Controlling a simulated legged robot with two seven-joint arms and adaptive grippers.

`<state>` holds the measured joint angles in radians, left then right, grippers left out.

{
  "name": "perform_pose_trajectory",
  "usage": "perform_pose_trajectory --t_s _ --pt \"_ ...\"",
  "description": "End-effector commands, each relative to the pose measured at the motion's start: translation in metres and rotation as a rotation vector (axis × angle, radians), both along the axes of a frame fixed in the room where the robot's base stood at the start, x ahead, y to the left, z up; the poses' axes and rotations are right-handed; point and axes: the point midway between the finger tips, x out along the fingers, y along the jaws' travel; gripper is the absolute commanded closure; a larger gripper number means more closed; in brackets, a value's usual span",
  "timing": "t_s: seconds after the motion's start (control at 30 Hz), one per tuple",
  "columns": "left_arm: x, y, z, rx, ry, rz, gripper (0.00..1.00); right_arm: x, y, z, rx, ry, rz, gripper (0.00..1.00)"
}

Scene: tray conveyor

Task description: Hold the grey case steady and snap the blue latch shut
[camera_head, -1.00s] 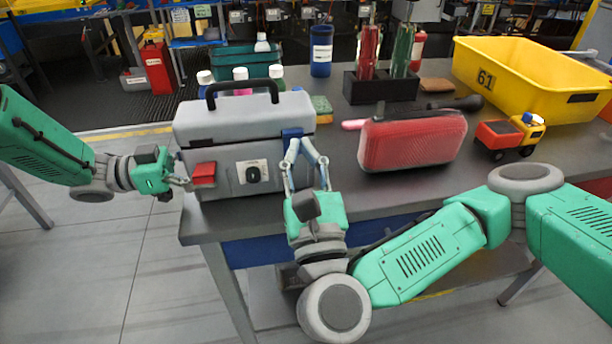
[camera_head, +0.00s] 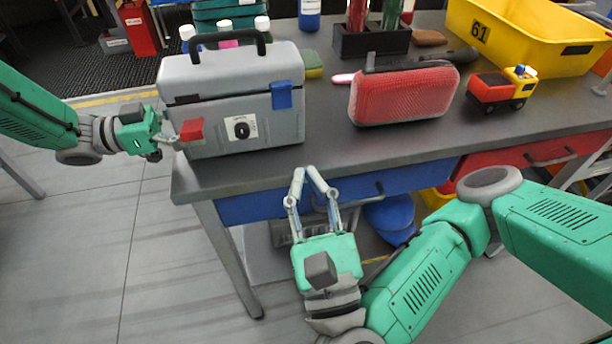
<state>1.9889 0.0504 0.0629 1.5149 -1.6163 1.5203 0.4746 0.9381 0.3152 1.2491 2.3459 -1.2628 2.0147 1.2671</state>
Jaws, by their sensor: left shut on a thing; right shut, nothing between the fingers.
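The grey case (camera_head: 190,95) stands upright on the table's left end, its lid down and black handle on top. The blue latch (camera_head: 281,95) lies flat against the front right, across the lid seam. A red latch (camera_head: 191,129) sticks out at the front left. My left gripper (camera_head: 177,143) is shut at the case's left front edge, beside the red latch; its exact grip is partly hidden. My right gripper (camera_head: 304,171) is shut and empty, in front of the table edge, below and apart from the blue latch.
A red speaker-like case (camera_head: 405,95) and a toy truck (camera_head: 500,92) stand to the right. A yellow bin (camera_head: 540,35) is at the back right. Bottles (camera_head: 262,28) stand behind the grey case. The table's front strip is clear.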

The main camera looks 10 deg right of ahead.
Motion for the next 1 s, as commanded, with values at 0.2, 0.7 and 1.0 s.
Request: perform_pose_trajectory --t_s 0.2,0.7,1.0 --pt "0.0 0.0 0.0 0.0 0.001 0.0 0.0 0.0 0.0 0.0 0.0 0.0 0.0 1.0" --pt "0.001 0.034 -0.001 0.001 0.001 0.004 0.0 0.0 0.0 0.0 0.0 0.0 0.0 1.0" --pt "0.001 0.096 -0.003 0.0 0.001 0.003 0.0 0.0 0.0 0.0 0.0 0.0 0.0 1.0"
